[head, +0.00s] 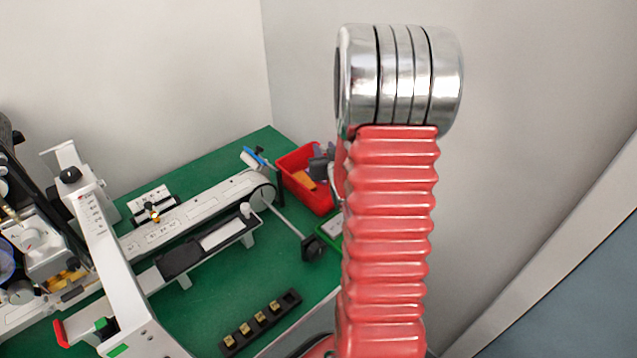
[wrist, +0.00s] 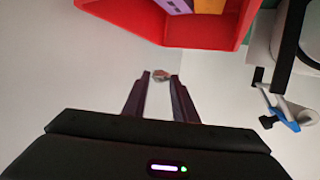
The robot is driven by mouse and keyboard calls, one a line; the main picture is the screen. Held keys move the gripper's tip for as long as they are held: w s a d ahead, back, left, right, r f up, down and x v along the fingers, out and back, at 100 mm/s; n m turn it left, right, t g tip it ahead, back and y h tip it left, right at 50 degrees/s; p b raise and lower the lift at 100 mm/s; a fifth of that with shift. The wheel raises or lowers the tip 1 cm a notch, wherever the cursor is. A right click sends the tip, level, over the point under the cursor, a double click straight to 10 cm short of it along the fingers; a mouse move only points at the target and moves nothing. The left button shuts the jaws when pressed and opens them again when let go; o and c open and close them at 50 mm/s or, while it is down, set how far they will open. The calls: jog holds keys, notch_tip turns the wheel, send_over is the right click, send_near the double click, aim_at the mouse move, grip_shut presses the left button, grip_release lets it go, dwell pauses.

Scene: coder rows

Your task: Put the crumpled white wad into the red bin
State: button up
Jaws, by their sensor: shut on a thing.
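The red bin (head: 322,199) stands at the far right corner of the green bench in the head view. It also shows at the top of the wrist view (wrist: 205,37). My gripper (wrist: 160,75) is shut on a small crumpled wad (wrist: 161,77), greyish white with a brownish tint, held between the fingertips. In the wrist view the wad appears below the bin's red wall, against a pale background. In the head view my gripper (head: 321,165) is a dark shape by the bin, partly hidden by my red arm; the wad cannot be made out there.
The bin holds an orange piece (head: 303,178) and, in the wrist view, a purple one (wrist: 178,5). A long white machine (head: 195,208) with a blue-tipped part (head: 255,156) stands left of the bin. A black block (head: 262,322) with brass pieces lies in front. Walls close in behind.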

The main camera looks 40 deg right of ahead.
jog(key=shift+f, duration=2.9)
jog(key=o, duration=1.1)
jog(key=shift+s, duration=0.1)
